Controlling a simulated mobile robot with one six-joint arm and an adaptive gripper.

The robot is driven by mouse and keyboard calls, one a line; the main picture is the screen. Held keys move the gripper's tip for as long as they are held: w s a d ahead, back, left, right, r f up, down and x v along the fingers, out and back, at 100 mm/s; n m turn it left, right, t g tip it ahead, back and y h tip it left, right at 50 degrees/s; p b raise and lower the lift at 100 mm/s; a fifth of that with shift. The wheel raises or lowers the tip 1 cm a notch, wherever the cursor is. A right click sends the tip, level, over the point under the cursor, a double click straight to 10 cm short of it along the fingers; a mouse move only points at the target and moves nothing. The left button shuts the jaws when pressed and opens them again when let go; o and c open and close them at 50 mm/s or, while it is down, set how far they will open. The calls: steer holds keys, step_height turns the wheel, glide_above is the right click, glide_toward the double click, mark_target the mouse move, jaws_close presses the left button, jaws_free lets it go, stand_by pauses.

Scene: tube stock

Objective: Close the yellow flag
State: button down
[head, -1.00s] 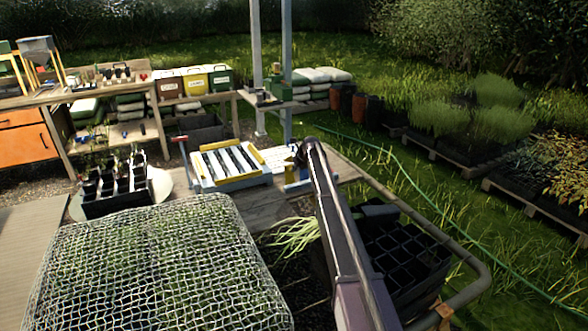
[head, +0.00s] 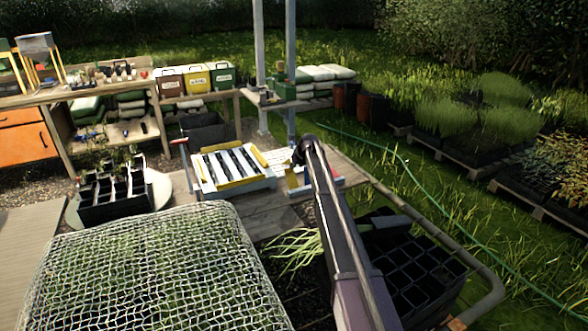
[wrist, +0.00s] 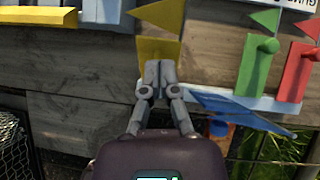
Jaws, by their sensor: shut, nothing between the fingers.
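The yellow flag (wrist: 162,16) shows at the top middle of the wrist view, a pennant above a yellow upright plate (wrist: 153,48). My gripper (wrist: 159,66) is shut and empty, its fingertips in front of the plate's lower part. I cannot tell whether they touch it. A green flag (wrist: 264,20) stands over a green holder (wrist: 258,66) to the right, with a red holder (wrist: 296,72) beyond. In the head view a small yellow piece (head: 291,178) shows beside my arm; my fingers are hidden there.
A netted mound (head: 150,265) and black cell trays (head: 420,270) are nearer.

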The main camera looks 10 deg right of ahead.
steer(key=shift+w+a+f, duration=0.2)
steer(key=shift+w+a, duration=0.05)
steer(key=shift+w, duration=0.4)
steer(key=shift+g, duration=0.3)
steer(key=w+f+b, duration=0.1)
steer(key=w, duration=0.1)
steer(key=w+a+f+b, duration=0.1)
steer(key=w+f, duration=0.1)
steer(key=shift+a+f+b, duration=0.1)
steer(key=shift+a+b, duration=0.1)
steer(key=shift+b, duration=0.2)
steer(key=shift+s, duration=0.25)
